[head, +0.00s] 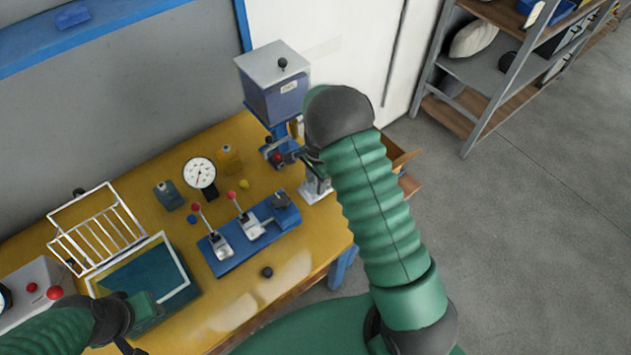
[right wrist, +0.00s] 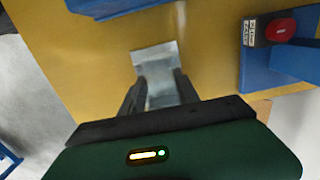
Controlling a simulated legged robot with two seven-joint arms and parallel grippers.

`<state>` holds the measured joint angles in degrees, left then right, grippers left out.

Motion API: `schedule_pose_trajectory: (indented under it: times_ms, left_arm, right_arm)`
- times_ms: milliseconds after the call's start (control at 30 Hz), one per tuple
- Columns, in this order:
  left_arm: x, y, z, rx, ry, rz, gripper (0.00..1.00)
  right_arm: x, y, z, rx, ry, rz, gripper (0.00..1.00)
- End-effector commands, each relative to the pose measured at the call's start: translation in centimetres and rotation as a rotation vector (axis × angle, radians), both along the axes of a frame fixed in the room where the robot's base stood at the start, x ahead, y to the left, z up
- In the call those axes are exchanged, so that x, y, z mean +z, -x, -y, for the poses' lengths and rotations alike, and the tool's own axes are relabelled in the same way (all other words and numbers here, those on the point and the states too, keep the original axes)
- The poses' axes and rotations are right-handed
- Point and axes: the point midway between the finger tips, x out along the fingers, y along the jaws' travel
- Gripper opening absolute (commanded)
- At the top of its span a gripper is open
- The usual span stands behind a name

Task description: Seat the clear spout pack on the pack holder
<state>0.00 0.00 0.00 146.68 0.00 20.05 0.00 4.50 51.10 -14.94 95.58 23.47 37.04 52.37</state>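The clear spout pack (right wrist: 158,66) is a pale, see-through flat piece between the two fingers of my right gripper (right wrist: 160,84). The fingers appear closed on its sides, and its far end sticks out past the tips. In the head view, the pack (head: 315,188) shows below my right gripper (head: 314,166), over the table's right edge. A blue fixture (head: 232,258) with red-knobbed levers and grey metal blocks lies left of it; I cannot tell which part is the pack holder. My left gripper (head: 133,346) is at the lower left, its fingers unclear.
A blue press with a grey box (head: 275,85) stands at the back right. A dial gauge (head: 199,173), a white wire rack (head: 97,231) and a teal tray with a pale rim (head: 177,262) occupy the yellow table (head: 222,316). Shelving stands at the upper right.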

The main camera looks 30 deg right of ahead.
Motion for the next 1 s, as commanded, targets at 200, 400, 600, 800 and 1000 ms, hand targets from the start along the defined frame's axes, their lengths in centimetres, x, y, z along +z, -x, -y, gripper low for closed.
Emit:
schedule_pose_trajectory:
  times_ms: [200,400,600,800,1000]
  left_arm:
    - [0.0,0.0,0.0,0.0,0.0,0.0,0.36]
    - [0.0,0.0,0.0,0.0,0.0,0.0,0.36]
    - [0.0,0.0,0.0,0.0,0.0,0.0,0.36]
    - [-0.1,0.0,0.0,0.0,0.0,0.0,0.36]
    - [0.0,0.0,0.0,0.0,0.0,0.0,0.36]
  right_arm:
    - [0.0,0.0,0.0,0.0,0.0,0.0,0.61]
    - [0.0,0.0,0.0,0.0,0.0,0.0,0.61]
    - [1.7,-0.1,0.1,0.0,0.001,0.003,0.61]
    - [7.1,-0.2,0.3,0.0,0.001,0.006,0.61]
    - [12.8,-0.2,0.6,0.001,0.001,0.005,0.61]
